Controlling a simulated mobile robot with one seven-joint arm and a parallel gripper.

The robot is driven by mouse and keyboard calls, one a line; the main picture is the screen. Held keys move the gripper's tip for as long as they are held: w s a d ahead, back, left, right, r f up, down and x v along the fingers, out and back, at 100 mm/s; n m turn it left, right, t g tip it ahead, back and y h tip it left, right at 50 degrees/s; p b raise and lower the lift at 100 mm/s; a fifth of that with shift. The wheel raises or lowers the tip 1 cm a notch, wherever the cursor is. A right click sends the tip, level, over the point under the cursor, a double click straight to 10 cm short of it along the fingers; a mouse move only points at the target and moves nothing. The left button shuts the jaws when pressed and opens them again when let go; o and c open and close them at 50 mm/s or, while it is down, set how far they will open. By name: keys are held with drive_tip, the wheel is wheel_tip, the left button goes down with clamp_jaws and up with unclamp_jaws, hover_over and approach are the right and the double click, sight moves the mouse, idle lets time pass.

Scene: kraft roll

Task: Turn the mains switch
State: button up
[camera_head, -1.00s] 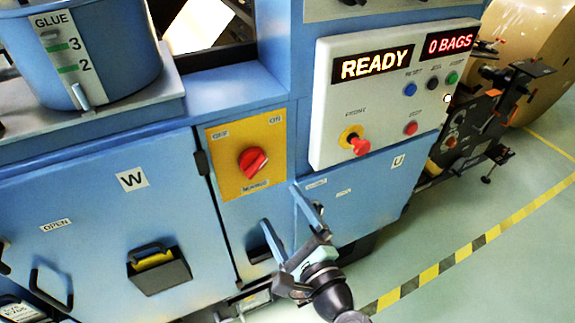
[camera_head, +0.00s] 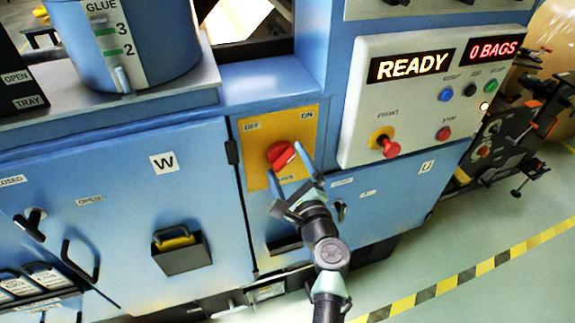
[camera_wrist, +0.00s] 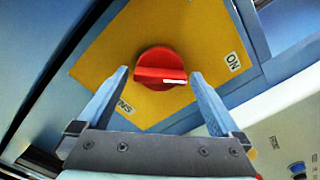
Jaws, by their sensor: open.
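The mains switch is a round red knob (camera_head: 281,155) with a raised handle, on a yellow plate (camera_head: 258,179) lettered OFF, ON and MAINS. In the wrist view the red knob (camera_wrist: 160,62) is large and near. Its handle lies level there, and a white mark is at its right end, on the side of the ON label (camera_wrist: 233,62). My gripper (camera_head: 287,166) is at the plate. In the wrist view my gripper (camera_wrist: 159,74) is open, with one finger on each side of the knob and gaps between. The depth of the fingertips is hard to tell.
A control panel (camera_head: 430,110) with READY and 0 BAGS displays and buttons juts out to the right.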

drive_tip(key=c, duration=1.2)
drive_tip(key=shift+n+b, duration=0.3)
drive_tip(key=n+b, duration=0.3)
drive_tip(key=shift+f, duration=0.2)
drive_tip(key=shift+r+n+b, duration=0.15)
drive_tip(key=shift+n+b, duration=6.1)
drive_tip(key=shift+n, duration=0.85)
